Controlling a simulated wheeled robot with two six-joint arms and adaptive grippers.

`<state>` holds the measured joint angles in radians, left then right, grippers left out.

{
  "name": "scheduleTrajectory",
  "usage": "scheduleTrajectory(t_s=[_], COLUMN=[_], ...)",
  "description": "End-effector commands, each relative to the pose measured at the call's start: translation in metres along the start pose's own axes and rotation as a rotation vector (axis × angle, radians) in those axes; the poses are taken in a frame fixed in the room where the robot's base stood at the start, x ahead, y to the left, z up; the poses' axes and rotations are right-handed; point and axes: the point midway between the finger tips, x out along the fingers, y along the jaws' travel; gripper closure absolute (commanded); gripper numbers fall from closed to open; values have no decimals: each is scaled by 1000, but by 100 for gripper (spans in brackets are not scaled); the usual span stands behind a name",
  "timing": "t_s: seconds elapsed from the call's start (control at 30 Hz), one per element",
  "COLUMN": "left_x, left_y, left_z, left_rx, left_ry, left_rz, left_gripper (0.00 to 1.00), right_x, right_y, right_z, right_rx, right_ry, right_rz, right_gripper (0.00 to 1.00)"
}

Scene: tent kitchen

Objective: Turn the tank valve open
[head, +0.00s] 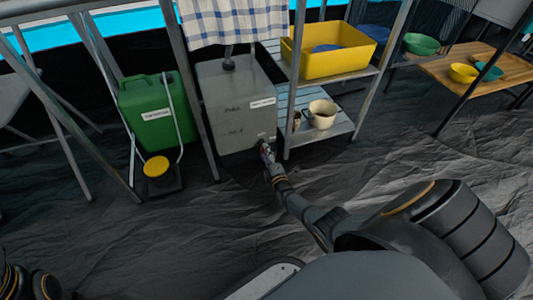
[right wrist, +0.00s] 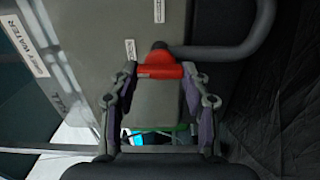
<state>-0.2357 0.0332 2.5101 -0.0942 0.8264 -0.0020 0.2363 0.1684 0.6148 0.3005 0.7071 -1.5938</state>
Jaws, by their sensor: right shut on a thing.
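The grey tank (head: 225,85) stands under the counter in the head view, with labels on its front. Its valve has a red handle (right wrist: 158,68), which shows in the right wrist view against the tank's grey face (right wrist: 88,52). My right gripper (head: 267,153) is at the tank's lower front corner. In the right wrist view the gripper (right wrist: 160,78) has its two fingers on either side of the red handle and is shut on it. The handle lies crosswise between the fingertips. My left gripper is out of view; only dark arm parts show at the bottom left.
A grey pipe (right wrist: 235,50) bends beside the valve. A green jerrycan (head: 160,110) and a yellow-topped pedal (head: 157,167) stand left of the tank. A shelf (head: 340,126) with a cream pot (head: 321,114) is on the right. The crumpled floor sheet in front is clear.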

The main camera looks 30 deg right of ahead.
Motion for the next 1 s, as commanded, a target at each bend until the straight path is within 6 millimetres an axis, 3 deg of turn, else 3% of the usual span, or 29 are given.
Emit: scheduleTrajectory(t_s=[0.67, 0.7, 0.83, 1.0], left_x=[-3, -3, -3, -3], left_y=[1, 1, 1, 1], left_z=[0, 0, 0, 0], left_rx=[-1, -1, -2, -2], left_ry=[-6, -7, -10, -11], left_rz=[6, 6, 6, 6], left_gripper=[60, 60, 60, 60], right_x=[-1, -1, 0, 0], right_y=[-2, -2, -1, -1], right_z=[0, 0, 0, 0], right_rx=[-60, -60, -59, -58], right_ry=[1, 1, 1, 0], right_rz=[-3, -3, -2, -1], right_gripper=[85, 49, 31, 30])
